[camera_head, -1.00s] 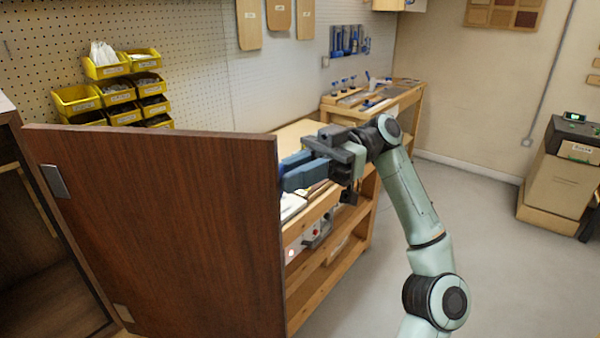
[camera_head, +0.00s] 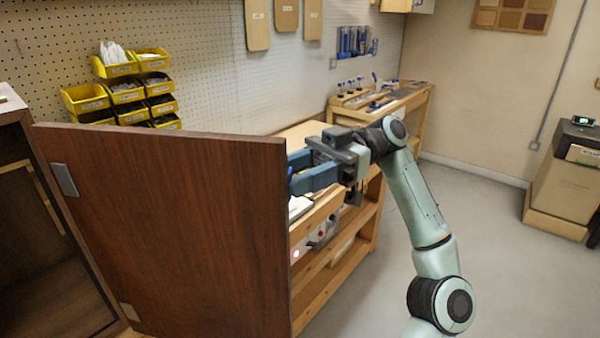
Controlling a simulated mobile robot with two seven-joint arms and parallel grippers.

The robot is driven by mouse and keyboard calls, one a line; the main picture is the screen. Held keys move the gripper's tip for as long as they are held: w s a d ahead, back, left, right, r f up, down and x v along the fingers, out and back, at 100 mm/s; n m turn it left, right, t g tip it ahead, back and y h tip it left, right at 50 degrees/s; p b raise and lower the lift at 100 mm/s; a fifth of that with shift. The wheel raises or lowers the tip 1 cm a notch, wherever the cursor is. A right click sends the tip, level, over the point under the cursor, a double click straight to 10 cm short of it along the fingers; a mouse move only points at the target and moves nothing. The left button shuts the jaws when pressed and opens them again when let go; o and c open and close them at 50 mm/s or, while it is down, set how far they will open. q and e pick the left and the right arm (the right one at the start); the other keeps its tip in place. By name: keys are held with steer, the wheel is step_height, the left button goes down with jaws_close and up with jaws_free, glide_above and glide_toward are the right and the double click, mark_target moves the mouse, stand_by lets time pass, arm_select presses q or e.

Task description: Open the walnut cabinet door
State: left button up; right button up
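The walnut cabinet door (camera_head: 175,230) stands swung open in the left half of the view, its inner face with two metal hinge plates toward me. The dark cabinet body (camera_head: 15,225) shows at the far left with its inside exposed. My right gripper (camera_head: 296,174) is at the door's free edge, near its top right corner. Its two blue fingers show with a gap between them, and their tips reach to or just behind the edge. The door hides any handle on its other face, so I cannot tell whether the fingers touch anything. My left gripper is not in view.
A wooden workbench (camera_head: 325,215) with shelves stands behind the door and my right arm. Yellow bins (camera_head: 125,90) hang on the pegboard. A second bench (camera_head: 385,100) stands at the back. A bin-like box (camera_head: 565,185) is at the right. The floor between is clear.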

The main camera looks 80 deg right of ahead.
steer(key=shift+w+d, duration=0.1)
steer(key=shift+w, duration=0.1)
arm_select(q)
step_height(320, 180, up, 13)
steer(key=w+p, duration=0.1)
steer(key=p, duration=1.2)
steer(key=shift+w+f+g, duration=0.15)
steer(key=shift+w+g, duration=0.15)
arm_select(e)
steer(key=v, duration=1.3)
steer(key=shift+s, duration=0.25)
